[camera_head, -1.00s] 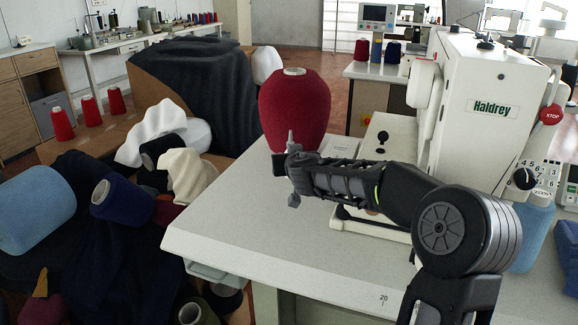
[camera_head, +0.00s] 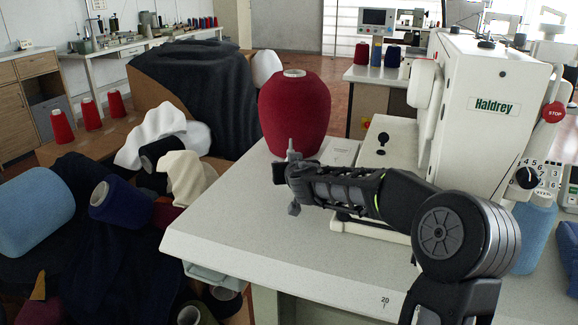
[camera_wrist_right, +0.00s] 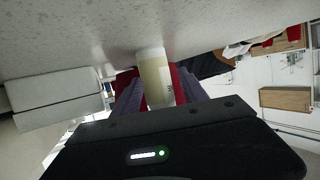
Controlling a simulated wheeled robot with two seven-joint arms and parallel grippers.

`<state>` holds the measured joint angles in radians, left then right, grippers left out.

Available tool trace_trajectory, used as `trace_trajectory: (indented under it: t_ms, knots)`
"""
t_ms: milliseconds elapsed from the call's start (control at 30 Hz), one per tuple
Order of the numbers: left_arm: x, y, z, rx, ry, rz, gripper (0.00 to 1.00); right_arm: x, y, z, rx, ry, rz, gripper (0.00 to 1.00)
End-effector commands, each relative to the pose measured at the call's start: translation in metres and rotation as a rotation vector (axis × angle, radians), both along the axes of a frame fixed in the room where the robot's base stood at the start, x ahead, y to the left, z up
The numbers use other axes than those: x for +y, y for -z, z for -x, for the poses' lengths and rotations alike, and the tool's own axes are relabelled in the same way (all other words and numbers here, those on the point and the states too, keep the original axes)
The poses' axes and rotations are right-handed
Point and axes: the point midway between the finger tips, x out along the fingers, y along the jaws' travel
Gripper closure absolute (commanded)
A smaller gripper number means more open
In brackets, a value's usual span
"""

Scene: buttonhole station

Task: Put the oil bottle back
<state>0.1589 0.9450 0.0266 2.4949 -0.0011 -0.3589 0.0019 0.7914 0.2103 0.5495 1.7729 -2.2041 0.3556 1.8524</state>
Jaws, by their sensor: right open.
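The oil bottle (camera_wrist_right: 155,75) shows in the right wrist view as a pale yellowish bottle with a whitish end and small dark marking. It lies between the two purple-grey fingers of my right gripper (camera_wrist_right: 163,92), which is open around it; I cannot tell whether a finger touches it. In the head view my right gripper (camera_head: 290,172) is low over the white table (camera_head: 240,235), in front of the large red thread cone (camera_head: 294,110). The bottle is not discernible in the head view, likely hidden by the gripper. My left gripper is out of view.
The white Haldrey machine (camera_head: 485,105) stands right of the gripper, with its base plate (camera_head: 385,150) behind my forearm. A light blue cone (camera_head: 533,238) is right of my arm. The table's front left is clear. Cones and dark cloth (camera_head: 110,265) lie beyond its left edge.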

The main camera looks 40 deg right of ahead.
Motion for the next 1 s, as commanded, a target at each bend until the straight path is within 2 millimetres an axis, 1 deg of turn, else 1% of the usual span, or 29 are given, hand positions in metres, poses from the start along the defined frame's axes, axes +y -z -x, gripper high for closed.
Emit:
trace_trajectory:
  t_ms: [200, 333, 467, 633, 800, 900, 1000]
  knots:
    - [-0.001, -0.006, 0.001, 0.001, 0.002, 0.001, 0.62, 0.000, -0.004, 0.000, 0.001, 0.000, -0.001, 0.49]
    - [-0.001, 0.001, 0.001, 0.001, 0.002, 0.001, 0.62, 0.005, -0.006, 0.010, -0.002, -0.001, 0.003, 0.49]
    - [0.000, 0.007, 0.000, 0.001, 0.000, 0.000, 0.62, 0.012, -0.012, 0.027, -0.002, 0.001, 0.005, 0.49]
    - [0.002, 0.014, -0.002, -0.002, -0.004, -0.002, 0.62, 0.025, -0.024, 0.055, -0.002, 0.001, 0.005, 0.49]
    - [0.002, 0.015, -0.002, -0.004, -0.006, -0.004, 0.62, 0.038, -0.036, 0.082, -0.003, 0.000, 0.004, 0.49]
    - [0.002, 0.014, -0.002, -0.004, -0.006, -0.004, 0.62, 0.044, -0.041, 0.093, 0.000, -0.002, 0.002, 0.49]
    - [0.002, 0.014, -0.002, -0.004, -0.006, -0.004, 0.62, 0.046, -0.043, 0.100, -0.001, 0.001, 0.001, 0.49]
